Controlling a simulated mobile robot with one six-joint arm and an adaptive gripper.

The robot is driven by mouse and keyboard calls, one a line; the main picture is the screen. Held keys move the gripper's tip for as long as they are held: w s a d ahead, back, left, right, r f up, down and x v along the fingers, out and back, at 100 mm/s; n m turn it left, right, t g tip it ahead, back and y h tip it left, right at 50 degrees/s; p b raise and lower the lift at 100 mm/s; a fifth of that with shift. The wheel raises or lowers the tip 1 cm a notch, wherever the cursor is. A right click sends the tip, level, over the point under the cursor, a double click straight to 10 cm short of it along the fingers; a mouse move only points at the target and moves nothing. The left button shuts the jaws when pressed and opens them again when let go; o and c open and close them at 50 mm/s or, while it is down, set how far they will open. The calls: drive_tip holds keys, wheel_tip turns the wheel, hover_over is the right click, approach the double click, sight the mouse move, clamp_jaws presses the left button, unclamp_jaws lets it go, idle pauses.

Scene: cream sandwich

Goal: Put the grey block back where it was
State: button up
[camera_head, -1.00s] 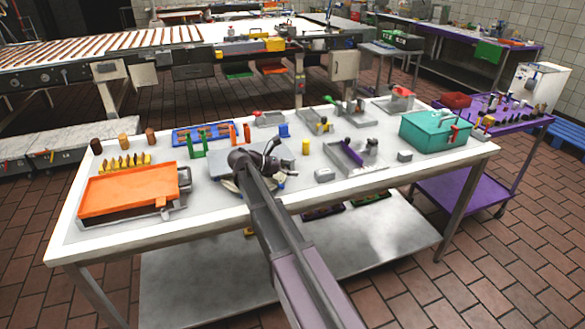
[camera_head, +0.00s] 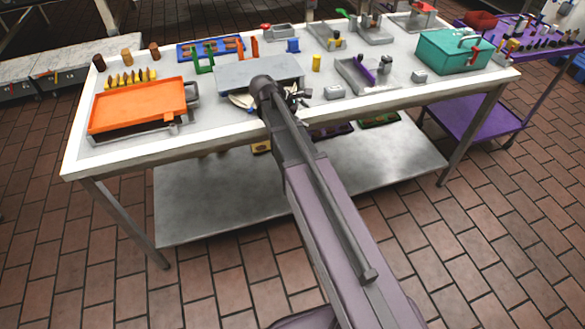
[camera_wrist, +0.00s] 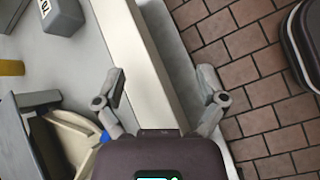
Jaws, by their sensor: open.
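A small light-grey block (camera_head: 333,92) lies on the white table near its front edge, right of my gripper. In the wrist view, a grey block (camera_wrist: 62,17) with a dark-lettered label lies at the top left. A second, smaller grey block (camera_head: 419,76) sits farther right, by the teal box; I cannot tell which one the task means. My gripper (camera_wrist: 163,88) is open and empty, its fingers spread above the table's front edge. In the head view, my arm hides most of it.
An orange-topped tray (camera_head: 137,107) stands at the left and a grey platform (camera_head: 245,72) behind my arm. A yellow cylinder (camera_head: 316,62) and a grey tray with a purple part (camera_head: 360,75) stand near the block. The teal box (camera_head: 453,50) is at the right. A lower shelf (camera_head: 220,200) runs under the table.

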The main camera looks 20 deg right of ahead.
drive_tip(key=s+a+f+m+y, duration=0.2)
drive_tip(key=s+a+m+y, duration=0.2)
drive_tip(key=s+m, duration=0.2)
drive_tip(key=s+a+f+m+y, duration=0.3)
drive_tip(key=s+a+m+y, duration=0.2)
drive_tip(key=s, duration=0.6)
drive_tip(key=shift+s+a+f+m, duration=0.15)
drive_tip(key=shift+f+m, duration=0.1)
drive_tip(key=shift+m, duration=0.45)
drive_tip(key=shift+r, duration=0.1)
wheel_tip(320, 180, up, 8)
drive_tip(key=p, duration=0.8)
drive_tip(key=shift+r+p, duration=0.25)
drive_tip(key=shift+p, duration=0.1)
